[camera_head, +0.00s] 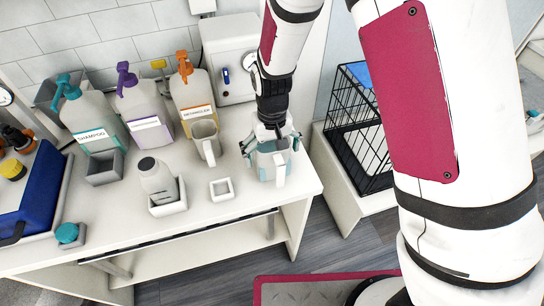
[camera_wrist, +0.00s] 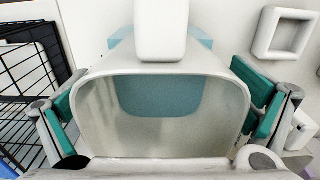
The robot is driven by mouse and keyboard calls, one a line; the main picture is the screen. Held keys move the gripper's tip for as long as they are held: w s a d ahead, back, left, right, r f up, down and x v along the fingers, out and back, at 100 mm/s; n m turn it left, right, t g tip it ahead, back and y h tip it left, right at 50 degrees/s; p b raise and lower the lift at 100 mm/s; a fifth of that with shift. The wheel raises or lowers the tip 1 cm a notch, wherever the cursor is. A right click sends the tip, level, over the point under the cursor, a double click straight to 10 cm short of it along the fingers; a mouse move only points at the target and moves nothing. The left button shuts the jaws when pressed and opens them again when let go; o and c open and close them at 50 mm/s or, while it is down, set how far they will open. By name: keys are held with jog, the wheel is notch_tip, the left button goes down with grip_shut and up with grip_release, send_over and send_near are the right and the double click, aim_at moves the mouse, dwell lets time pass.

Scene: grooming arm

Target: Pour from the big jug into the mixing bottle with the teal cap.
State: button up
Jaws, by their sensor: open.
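The big jug (camera_head: 265,164), pale with a blue-teal band and a white handle, stands upright near the right end of the counter. In the wrist view I look down into the open jug (camera_wrist: 190,140), with a blue-teal area inside that looks like liquid. My gripper (camera_head: 271,146) is over the jug, with its open fingers on either side; the wrist view shows gaps between the teal pads (camera_wrist: 163,108) and the jug walls. A pale bottle with a dark grey top (camera_head: 156,180) stands in a white square holder. A teal cap (camera_head: 67,233) sits apart at the left front.
Shampoo (camera_head: 97,120), purple-pump (camera_head: 145,108) and orange-pump (camera_head: 193,98) bottles stand behind. A smaller beige jug (camera_head: 206,140), an empty white square holder (camera_head: 221,189) and a grey box (camera_head: 104,168) are between. A black wire crate (camera_head: 358,150) stands right, a blue case (camera_head: 30,190) left.

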jog(key=shift+f, duration=0.15)
jog(key=c, duration=1.2)
jog(key=shift+c, duration=0.2)
